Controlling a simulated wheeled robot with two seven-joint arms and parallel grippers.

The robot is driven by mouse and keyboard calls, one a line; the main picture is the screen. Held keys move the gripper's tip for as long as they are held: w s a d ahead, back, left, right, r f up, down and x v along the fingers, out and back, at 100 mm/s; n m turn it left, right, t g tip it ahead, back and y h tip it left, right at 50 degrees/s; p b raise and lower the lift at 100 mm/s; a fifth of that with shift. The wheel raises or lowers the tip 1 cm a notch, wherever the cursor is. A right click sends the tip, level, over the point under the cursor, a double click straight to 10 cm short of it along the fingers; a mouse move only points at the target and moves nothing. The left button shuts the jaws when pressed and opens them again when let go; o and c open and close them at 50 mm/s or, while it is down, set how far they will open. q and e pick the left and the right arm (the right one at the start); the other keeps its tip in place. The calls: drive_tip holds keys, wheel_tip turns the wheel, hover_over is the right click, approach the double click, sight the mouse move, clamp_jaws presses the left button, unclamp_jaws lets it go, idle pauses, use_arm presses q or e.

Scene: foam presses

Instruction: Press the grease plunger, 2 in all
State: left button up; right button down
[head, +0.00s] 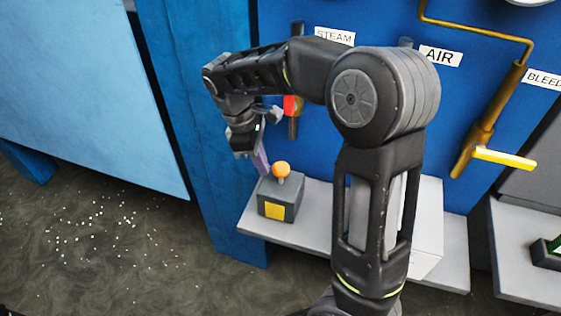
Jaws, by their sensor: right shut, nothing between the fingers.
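The grease plunger looks to be the orange knob (281,169) on a short stem, standing up from a small grey box (279,200) with a yellow label on its front. The box sits on a light grey shelf (300,232). My right gripper (262,168) points down just left of the knob, its fingers close to the box's upper left edge. The fingers are together and empty. I cannot tell whether they touch the box. My left gripper is not in view.
Behind is a blue panel with STEAM, AIR and BLEED labels. A red-handled fitting (292,106) hangs behind my right wrist. A brass pipe with a yellow lever (504,158) is at right. A blue post (215,150) stands left of the shelf. My right arm hides the shelf's middle.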

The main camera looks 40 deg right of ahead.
drive_tip(key=shift+d, duration=0.1)
drive_tip(key=shift+w+r, duration=0.1)
drive_tip(key=shift+r, duration=0.4)
drive_tip(key=p+v, duration=0.3)
drive_tip(key=v, duration=0.3)
drive_tip(key=shift+r, duration=0.4)
